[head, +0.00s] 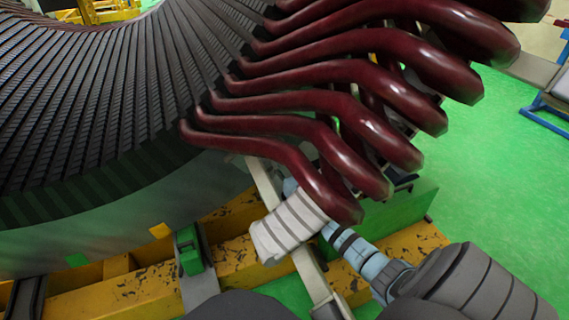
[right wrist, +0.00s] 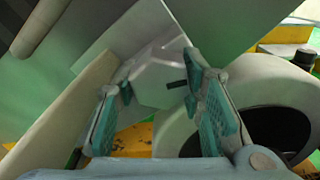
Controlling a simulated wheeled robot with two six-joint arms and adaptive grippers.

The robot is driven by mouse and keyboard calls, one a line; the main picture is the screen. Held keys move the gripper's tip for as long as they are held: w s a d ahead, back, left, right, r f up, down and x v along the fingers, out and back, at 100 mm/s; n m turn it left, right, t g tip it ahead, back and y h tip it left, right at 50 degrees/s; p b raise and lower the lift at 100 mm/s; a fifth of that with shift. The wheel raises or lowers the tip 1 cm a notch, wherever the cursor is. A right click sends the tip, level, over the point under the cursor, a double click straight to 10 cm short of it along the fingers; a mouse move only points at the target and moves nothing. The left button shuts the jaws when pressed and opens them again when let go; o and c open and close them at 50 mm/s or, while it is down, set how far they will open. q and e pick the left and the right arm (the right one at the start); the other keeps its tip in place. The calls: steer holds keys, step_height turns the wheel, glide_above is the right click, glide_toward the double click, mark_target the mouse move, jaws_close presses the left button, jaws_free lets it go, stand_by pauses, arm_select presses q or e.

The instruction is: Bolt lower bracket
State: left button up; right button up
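In the right wrist view my right gripper (right wrist: 158,72) is open, its two teal-padded fingers apart. A pale grey, angular bracket-like part (right wrist: 150,80) lies beyond and between the fingers. A short dark pin, perhaps a bolt (right wrist: 177,84), shows close to the right finger; whether it sits in the pale part or touches the finger I cannot tell. In the head view my right arm reaches in from the lower right under the dark red coils (head: 330,110), and its gripper is hidden there. My left gripper is not in view.
The large stator core (head: 90,100) fills the left of the head view. Dark red coil ends overhang my right arm closely. A worn yellow beam (head: 130,295) runs below. A round pale part with a dark opening (right wrist: 270,125) is right of the gripper.

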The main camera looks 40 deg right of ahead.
steer(key=c, duration=0.4)
steer(key=shift+c, duration=0.2)
